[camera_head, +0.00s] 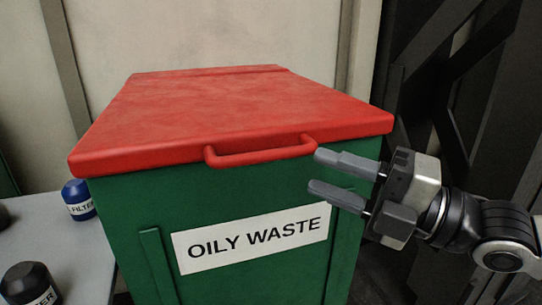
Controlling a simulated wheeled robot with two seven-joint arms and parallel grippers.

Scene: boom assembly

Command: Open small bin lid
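The small bin is a green box (120,225) labelled "OILY WASTE" with a flat red lid (220,105). The lid lies shut on the bin. A red bar handle (260,153) sticks out from the lid's front edge. My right gripper (312,171) comes in from the right, in front of the bin. Its fingers are apart with nothing seen between them. The upper fingertip is close to the handle's right end; I cannot tell whether they touch. My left gripper is not in view.
A grey table (65,250) stands at the left, with a blue filter (77,198) and a black filter (27,285) on it. A pale wall is behind the bin. Dark metal framing (450,80) stands at the right.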

